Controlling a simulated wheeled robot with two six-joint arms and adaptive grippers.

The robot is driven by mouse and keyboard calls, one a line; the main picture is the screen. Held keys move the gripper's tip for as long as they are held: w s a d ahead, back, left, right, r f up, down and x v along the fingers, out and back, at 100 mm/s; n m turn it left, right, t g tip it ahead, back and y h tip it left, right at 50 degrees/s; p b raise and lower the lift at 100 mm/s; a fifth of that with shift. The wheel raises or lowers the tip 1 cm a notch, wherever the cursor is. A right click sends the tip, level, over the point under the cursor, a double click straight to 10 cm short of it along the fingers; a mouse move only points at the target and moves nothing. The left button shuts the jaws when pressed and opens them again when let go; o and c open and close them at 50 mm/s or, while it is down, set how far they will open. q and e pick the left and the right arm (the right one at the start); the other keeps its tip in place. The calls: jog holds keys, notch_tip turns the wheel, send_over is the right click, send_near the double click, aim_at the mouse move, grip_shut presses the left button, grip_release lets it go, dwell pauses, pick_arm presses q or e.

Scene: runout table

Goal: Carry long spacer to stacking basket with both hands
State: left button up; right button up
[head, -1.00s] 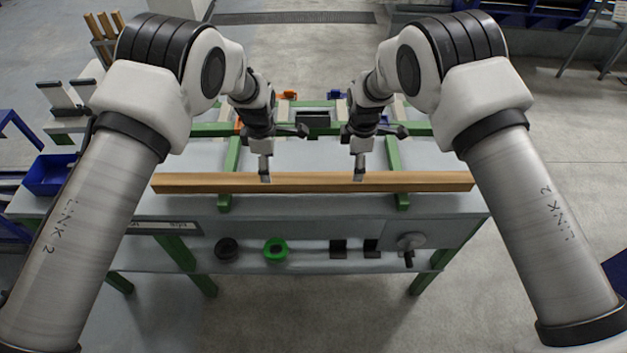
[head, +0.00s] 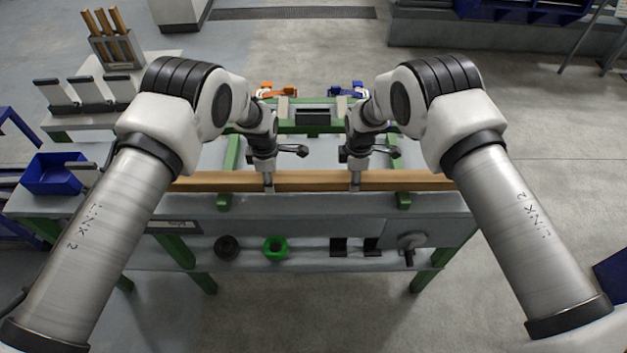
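The long spacer (head: 312,181) is a long straight wooden bar. It lies level across the front of the table, over the green supports, with its ends close to or behind my arms. My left gripper (head: 268,187) points down at the bar left of its middle, with a finger in front of its near face. My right gripper (head: 355,187) is placed the same way right of the middle. The far fingers are hidden, so I cannot tell whether either grips the bar. I cannot make out a stacking basket for certain.
The grey table (head: 310,205) has green legs and a lower shelf with a green ring (head: 275,249) and dark parts. A blue bin (head: 55,174) stands at the left. Orange (head: 279,90) and blue (head: 345,89) items sit at the back. The floor at right is open.

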pick_arm(q)
grip_shut()
pick_arm(e)
grip_shut()
